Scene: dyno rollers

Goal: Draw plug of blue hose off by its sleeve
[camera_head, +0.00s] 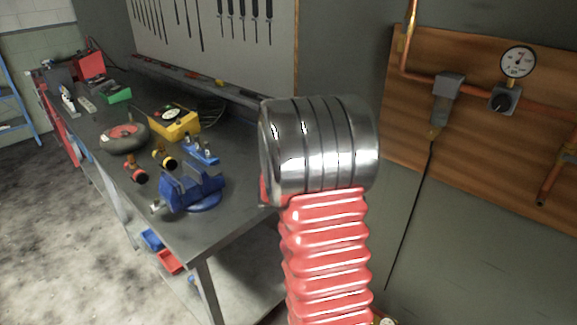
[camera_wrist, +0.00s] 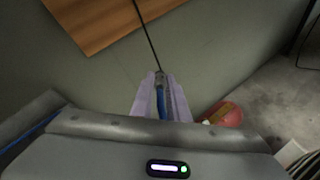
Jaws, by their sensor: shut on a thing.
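In the wrist view my gripper (camera_wrist: 160,82) has its two pale lavender fingers closed together around a narrow grey part (camera_wrist: 160,78), likely the plug or its sleeve. A short length of blue hose (camera_wrist: 161,102) shows between the fingers, below the grey part. A thin black line (camera_wrist: 148,35) runs down to the fingertips from above; I cannot tell whether it joins the grey part or passes behind it. The socket end is not clearly seen. In the head view my gripper is not seen; a red bellows and silver cylinder fill the middle.
A wooden board (camera_head: 470,110) on the right wall carries copper pipes, a gauge (camera_head: 518,61) and a grey fitting (camera_head: 448,86) with a hanging black cable (camera_head: 410,220). A workbench (camera_head: 225,215) with a blue vise (camera_head: 190,187) stands left. A red rounded object (camera_wrist: 226,116) lies right of my fingers.

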